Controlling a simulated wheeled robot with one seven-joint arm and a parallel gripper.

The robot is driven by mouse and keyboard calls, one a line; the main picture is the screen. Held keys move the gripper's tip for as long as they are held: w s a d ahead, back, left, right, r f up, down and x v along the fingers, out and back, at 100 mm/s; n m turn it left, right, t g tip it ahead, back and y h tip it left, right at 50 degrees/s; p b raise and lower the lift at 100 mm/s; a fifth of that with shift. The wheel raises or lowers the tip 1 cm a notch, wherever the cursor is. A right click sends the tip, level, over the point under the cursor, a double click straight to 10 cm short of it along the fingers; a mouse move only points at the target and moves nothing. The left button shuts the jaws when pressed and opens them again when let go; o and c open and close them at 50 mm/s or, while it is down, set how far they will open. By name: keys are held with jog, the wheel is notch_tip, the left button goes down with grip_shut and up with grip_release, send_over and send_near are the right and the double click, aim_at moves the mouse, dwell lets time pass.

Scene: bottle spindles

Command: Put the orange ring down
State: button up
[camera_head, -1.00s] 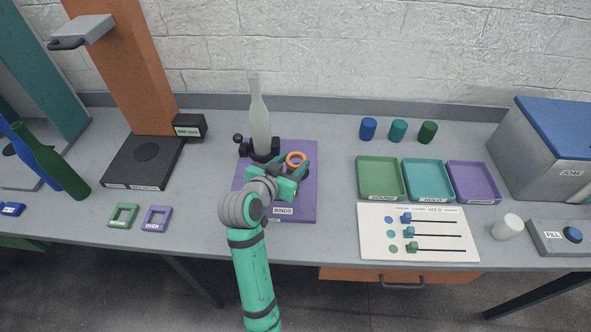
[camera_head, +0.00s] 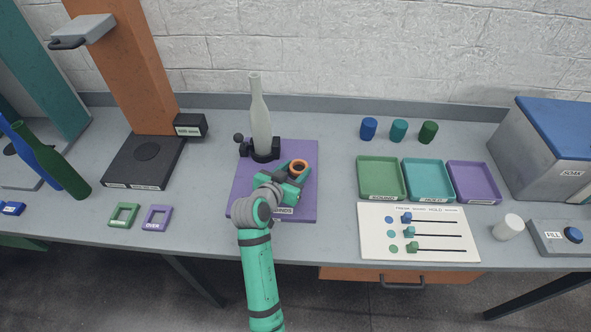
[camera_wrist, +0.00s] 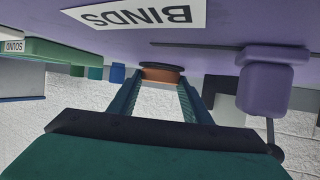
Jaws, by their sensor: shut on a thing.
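The orange ring (camera_head: 299,166) is held at my fingertips over the right part of the purple board (camera_head: 306,208) labelled BINDS. In the wrist view the ring (camera_wrist: 162,74) sits edge-on between the fingers, close to the board's surface. Whether it touches the board I cannot tell. My gripper (camera_head: 296,174) is shut on the ring, and the fingers hide part of it. A pale bottle (camera_head: 260,118) stands upright in a black holder (camera_head: 264,151) on the board, left of and behind the ring.
Green, teal and purple trays (camera_head: 380,178) lie to the right, with several coloured caps (camera_head: 398,130) behind them. A white slider panel (camera_head: 430,250) and a white cup (camera_head: 508,228) stand at the front right. A black-based stand (camera_head: 145,165) is at left. The table between board and trays is clear.

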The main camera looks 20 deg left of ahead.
jog(key=shift+f, duration=0.15)
jog(key=o, duration=1.1)
jog(key=shift+o, duration=0.2)
jog(key=shift+s+r, duration=0.15)
jog(key=shift+r, duration=0.05)
jog(key=v, duration=1.1)
jog(key=shift+s+a+r, duration=0.1)
jog(key=shift+s+r, duration=0.1)
jog(key=shift+s, duration=0.1)
